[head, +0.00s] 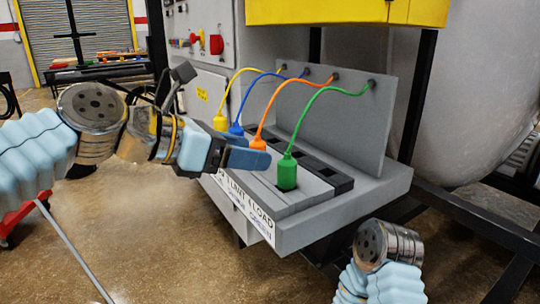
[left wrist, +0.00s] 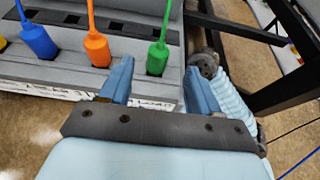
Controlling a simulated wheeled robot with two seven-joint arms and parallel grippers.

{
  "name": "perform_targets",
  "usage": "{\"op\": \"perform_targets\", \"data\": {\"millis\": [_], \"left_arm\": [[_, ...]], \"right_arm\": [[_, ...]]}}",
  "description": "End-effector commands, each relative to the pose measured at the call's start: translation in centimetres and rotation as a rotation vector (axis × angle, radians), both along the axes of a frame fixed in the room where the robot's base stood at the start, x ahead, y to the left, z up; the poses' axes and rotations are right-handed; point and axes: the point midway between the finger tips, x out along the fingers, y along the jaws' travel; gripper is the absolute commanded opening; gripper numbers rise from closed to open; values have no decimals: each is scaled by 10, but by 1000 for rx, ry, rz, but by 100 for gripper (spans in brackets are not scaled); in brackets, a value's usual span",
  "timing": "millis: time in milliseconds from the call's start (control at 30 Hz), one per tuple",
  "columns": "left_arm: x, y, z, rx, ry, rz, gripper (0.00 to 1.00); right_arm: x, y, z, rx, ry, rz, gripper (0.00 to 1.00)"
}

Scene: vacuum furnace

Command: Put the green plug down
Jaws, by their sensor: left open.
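The green plug (head: 287,171) stands upright in a dark slot at the right end of the front row of the grey bench (head: 310,224). Its green cable arcs up to the back panel. My left gripper (head: 254,147) is open and empty, just left of the plug in the head view. In the left wrist view, the green plug (left wrist: 158,58) shows ahead of my left gripper (left wrist: 158,78), in line with the gap between its blue fingers. The plug appears clear of both fingers. My right arm shows at the lower right, but its gripper is out of view.
Yellow (head: 220,123), blue (head: 236,129) and orange (head: 258,140) plugs stand left of the green one, each with a cable to the back panel (head: 335,110). A printed label (head: 245,210) runs along the bench front. Black frame bars (head: 470,215) lie to the right.

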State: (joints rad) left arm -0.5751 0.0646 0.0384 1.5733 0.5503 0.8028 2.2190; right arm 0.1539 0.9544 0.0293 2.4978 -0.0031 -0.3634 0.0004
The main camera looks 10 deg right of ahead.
Motion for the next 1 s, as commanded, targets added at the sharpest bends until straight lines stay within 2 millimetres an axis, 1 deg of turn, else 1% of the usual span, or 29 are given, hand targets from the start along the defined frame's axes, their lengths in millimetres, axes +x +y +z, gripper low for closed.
{"op": "perform_targets", "data": {"millis": [33, 100, 233, 367, 533, 567, 633, 667, 767, 800, 867, 900, 967, 1000], "left_arm": [[-3, 10, 5, -2, -2, 3, 62], [-7, 21, 10, -1, -2, 3, 62], [-12, 34, 15, -1, -1, 1, 62], [-15, 39, 17, 0, 0, 0, 62], [-14, 40, 17, 1, 0, 0, 62], [-13, 39, 16, 3, 0, 1, 62], [-5, 38, 4, 24, -10, 3, 62], [1, 37, -6, 42, -18, 7, 62], [35, 37, -61, 148, -73, 11, 62], [51, 38, -93, 210, -105, 7, 62], [74, 43, -148, 316, -159, -13, 62], [86, 49, -188, 392, -198, -38, 62], [98, 61, -249, 508, -253, -91, 62], [102, 70, -292, 587, -292, -142, 62]], "right_arm": [[0, 0, 1, 0, 0, 0, 43], [0, 0, 1, 0, 0, 0, 43], [0, 0, 1, 0, 0, 0, 43], [0, 0, 1, 0, 0, 0, 43], [0, 0, 1, 0, 0, 0, 43], [0, 0, 1, 0, 0, 0, 43], [0, 0, 1, 0, 0, 0, 43], [0, 0, 1, 0, 0, 0, 43], [0, 0, 1, 0, 0, 0, 43], [0, 0, 1, 0, 0, 0, 43], [0, 0, 1, 0, 0, 0, 43], [0, 0, 1, 0, 0, 0, 43], [0, 0, 1, 0, 0, 0, 43], [0, 0, 1, 0, 0, 0, 43]]}}
